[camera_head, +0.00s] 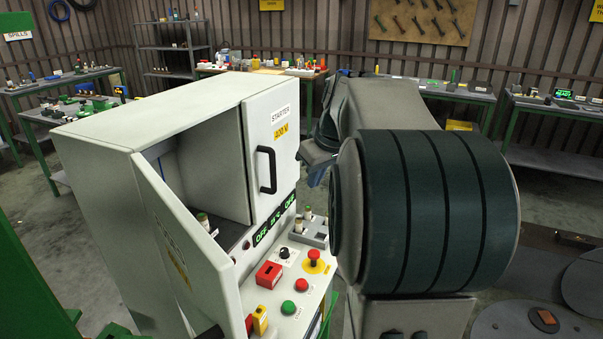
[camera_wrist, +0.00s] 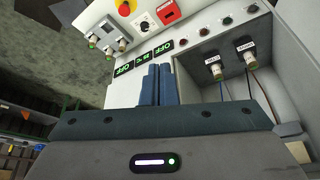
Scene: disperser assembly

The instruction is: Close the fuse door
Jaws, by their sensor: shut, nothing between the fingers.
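The grey-white cabinet (camera_head: 105,140) stands left of centre in the head view. Its left door (camera_head: 185,255), with yellow lettering seen edge-on, stands open towards the camera; I take it to be the fuse door. The right door (camera_head: 272,150), marked STARTER with a black handle, covers the right part of the front. In the wrist view, two labelled fuses (camera_wrist: 214,70) (camera_wrist: 246,57) with wires show in the open compartment. My gripper (camera_wrist: 158,72) has its blue fingers together, empty, in front of the cabinet. In the head view my arm hides much of it.
Below the doors, a control panel carries a green OFF display (camera_head: 275,219), a red emergency button (camera_head: 313,256), a red switch block (camera_head: 269,274) and several buttons. Tables with small items line the back wall. Open floor lies left of the cabinet.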

